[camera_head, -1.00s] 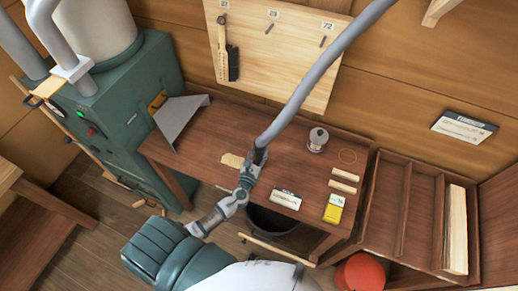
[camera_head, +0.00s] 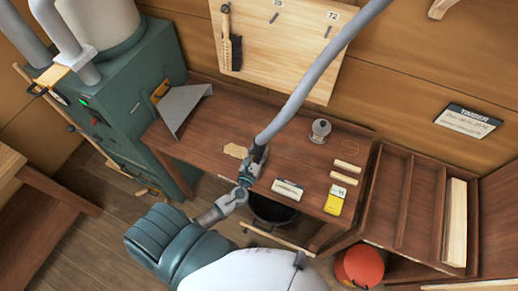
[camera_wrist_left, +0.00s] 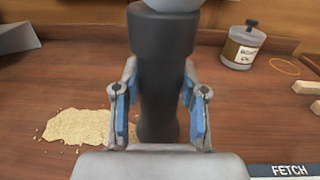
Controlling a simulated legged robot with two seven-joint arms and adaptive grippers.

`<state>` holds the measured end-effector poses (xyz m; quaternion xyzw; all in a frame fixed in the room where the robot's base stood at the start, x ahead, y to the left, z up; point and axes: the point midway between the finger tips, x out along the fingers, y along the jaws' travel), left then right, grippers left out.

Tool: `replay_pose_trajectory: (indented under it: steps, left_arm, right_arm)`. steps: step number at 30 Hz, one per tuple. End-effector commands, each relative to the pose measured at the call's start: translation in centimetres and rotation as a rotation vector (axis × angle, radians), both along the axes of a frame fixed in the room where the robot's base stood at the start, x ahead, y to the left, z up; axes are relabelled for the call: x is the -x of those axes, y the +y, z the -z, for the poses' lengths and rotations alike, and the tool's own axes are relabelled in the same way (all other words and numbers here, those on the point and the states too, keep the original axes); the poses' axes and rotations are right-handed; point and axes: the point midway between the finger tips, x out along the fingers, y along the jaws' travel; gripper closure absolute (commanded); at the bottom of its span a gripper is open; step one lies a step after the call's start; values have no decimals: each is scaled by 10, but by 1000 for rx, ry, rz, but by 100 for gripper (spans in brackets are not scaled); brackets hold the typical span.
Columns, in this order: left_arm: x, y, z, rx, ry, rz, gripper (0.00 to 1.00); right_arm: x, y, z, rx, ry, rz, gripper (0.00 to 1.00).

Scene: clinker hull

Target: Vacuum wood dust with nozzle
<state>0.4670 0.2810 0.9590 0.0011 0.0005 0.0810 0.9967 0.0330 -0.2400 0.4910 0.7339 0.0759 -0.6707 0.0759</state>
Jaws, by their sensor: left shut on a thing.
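The wood dust (camera_head: 235,151) is a pale, flat patch on the brown bench near its front left part. It also shows in the left wrist view (camera_wrist_left: 76,127), just left of the nozzle. The nozzle (camera_wrist_left: 155,70) is a dark tube standing roughly upright, joined to a grey hose (camera_head: 305,80) that rises to the upper right. My left gripper (camera_head: 252,168) is shut on the nozzle, with blue finger pads on both sides of it in the wrist view (camera_wrist_left: 158,110). The nozzle's lower end is close to the bench, right of the dust; whether it touches is unclear. My right gripper is not in view.
A grey metal scoop-like piece (camera_head: 180,108) sits at the bench's left end. A green machine (camera_head: 120,110) stands at left.

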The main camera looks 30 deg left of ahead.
Motion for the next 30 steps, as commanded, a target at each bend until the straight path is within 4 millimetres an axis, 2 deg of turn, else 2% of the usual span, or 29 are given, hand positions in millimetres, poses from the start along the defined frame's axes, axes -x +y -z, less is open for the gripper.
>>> replay_pose_trajectory:
  steps: [9, 30]
  left_arm:
    - [1, 12, 0, -2, 0, 0, 100]
    - [5, 50, 0, -2, -1, 0, 100]
  right_arm:
    - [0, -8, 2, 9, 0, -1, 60]
    - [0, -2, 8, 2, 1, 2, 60]
